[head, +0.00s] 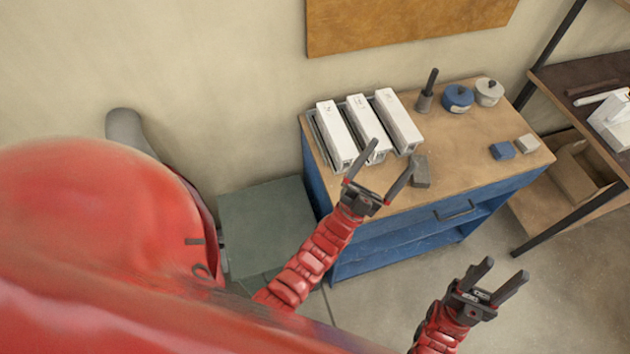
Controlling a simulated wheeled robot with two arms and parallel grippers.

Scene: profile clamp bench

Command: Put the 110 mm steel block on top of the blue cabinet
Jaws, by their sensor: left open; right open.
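The blue cabinet (345,248) has a wooden top and an open shelf front. A small dark grey block (422,172) rests on its top near the front edge; it looks like steel, but I cannot read its size. My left gripper (391,153) is open, with its fingers over the front of the cabinet top. Its right fingertip is beside the grey block and partly overlaps it in view; I cannot tell if they touch. Nothing shows between the fingers. My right gripper (507,269) is open and empty, in front of the cabinet at the lower right.
Three long white boxes (399,122) lie in a rack on the left of the top. A dark-handled tool (426,95), blue pot (458,98), grey pot (489,91), blue block (502,151) and pale block (527,144) stand further right. A shelf unit (570,82) is at right.

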